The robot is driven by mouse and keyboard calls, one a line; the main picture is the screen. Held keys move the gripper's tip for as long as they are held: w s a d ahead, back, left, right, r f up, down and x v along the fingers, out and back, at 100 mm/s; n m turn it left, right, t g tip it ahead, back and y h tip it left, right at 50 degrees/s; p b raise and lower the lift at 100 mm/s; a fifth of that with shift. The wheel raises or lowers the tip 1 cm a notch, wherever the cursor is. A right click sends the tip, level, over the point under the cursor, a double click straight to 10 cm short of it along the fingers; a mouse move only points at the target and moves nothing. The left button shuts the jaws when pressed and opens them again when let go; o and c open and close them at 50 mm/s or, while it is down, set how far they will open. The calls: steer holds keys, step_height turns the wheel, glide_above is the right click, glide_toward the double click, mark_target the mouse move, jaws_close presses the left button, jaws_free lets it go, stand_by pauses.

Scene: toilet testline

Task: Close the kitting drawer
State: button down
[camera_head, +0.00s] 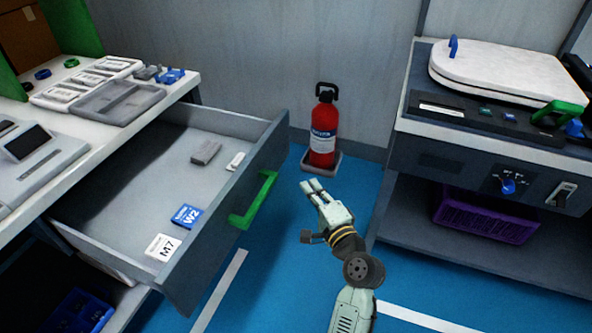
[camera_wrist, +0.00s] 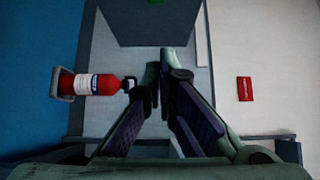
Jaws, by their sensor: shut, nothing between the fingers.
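The kitting drawer is pulled well out of the left workbench, and its grey front panel (camera_head: 215,230) faces the aisle. A green bar handle (camera_head: 255,202) is on that front. In the drawer lie a white M7 label (camera_head: 163,247), a blue W2 label (camera_head: 187,216), a grey block (camera_head: 206,152) and a small white piece (camera_head: 235,161). My gripper (camera_head: 308,187) is to the right of the handle, apart from it, shut and empty. Its fingers (camera_wrist: 158,78) converge in the wrist view. A dark panel (camera_wrist: 157,25) there may be the drawer front.
A red fire extinguisher (camera_head: 323,132) stands on the blue floor by the wall, beyond my gripper. A right bench (camera_head: 480,137) holds a white toilet lid (camera_head: 500,72), with a purple crate (camera_head: 487,215) below. The left benchtop (camera_head: 85,137) carries trays.

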steer(key=p, duration=0.3)
glide_toward(274, 150)
steer(key=w+d, duration=0.2)
steer(key=w, duration=0.1)
steer(key=shift+w+a+p, duration=0.1)
steer(key=shift+w+a, duration=0.1)
steer(key=shift+a, duration=0.45)
steer(key=shift+w+a+p, duration=0.15)
steer(key=shift+w+a, duration=0.05)
steer(key=shift+a, duration=0.45)
steer(key=shift+w+a+p, duration=0.1)
steer(key=shift+w+a, duration=0.15)
steer(key=shift+a, duration=0.4)
steer(key=shift+a, duration=0.1)
